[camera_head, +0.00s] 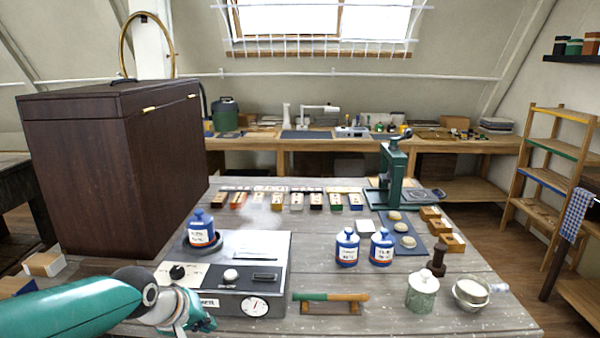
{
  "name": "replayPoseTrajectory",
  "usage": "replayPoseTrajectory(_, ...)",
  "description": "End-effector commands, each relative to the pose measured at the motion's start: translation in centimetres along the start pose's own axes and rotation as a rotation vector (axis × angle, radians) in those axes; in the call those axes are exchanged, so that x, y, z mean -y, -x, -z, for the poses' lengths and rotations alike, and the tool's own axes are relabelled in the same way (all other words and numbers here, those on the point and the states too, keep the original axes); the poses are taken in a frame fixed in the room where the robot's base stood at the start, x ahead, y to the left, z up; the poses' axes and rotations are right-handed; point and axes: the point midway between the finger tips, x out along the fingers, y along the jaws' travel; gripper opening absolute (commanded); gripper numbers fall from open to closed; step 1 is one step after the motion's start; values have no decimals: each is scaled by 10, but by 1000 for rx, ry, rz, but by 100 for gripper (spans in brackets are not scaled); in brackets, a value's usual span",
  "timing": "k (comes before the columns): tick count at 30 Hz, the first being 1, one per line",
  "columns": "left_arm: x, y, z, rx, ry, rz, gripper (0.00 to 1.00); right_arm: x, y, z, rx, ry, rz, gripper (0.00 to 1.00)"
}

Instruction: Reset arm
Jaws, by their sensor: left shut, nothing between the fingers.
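My left arm, teal with a dark joint, comes in from the lower left. My left gripper (188,316) is shut and empty. It is at the bottom left of the view, in front of the left end of a grey and white device (262,262) with a dial, knobs and a gauge. I cannot tell whether it touches the device. My right gripper is not in view.
The wooden table (447,318) holds a dark brown cabinet (110,170) at left. A small box (44,264) is at far left.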

Motion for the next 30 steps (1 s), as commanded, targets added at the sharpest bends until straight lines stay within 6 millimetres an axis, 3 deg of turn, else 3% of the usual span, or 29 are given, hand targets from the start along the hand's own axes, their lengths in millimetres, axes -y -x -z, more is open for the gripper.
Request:
replayPoseTrajectory(5,38,-53,-42,128,36,73,0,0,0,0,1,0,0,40)
replayPoseTrajectory(8,64,-88,-80,220,56,114,0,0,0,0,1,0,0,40)
replayPoseTrajectory(12,112,-139,-162,384,74,162,0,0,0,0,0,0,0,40)
replayPoseTrajectory(15,144,-161,-229,494,77,177,0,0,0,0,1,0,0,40)
replayPoseTrajectory(18,170,-171,-298,589,68,174,0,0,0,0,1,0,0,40)
replayPoseTrajectory(22,192,-164,-374,657,12,145,0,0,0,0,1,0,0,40)
replayPoseTrajectory(24,194,-159,-387,631,-49,118,0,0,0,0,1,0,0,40)
replayPoseTrajectory(30,189,-169,-368,499,-187,64,0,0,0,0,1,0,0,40)
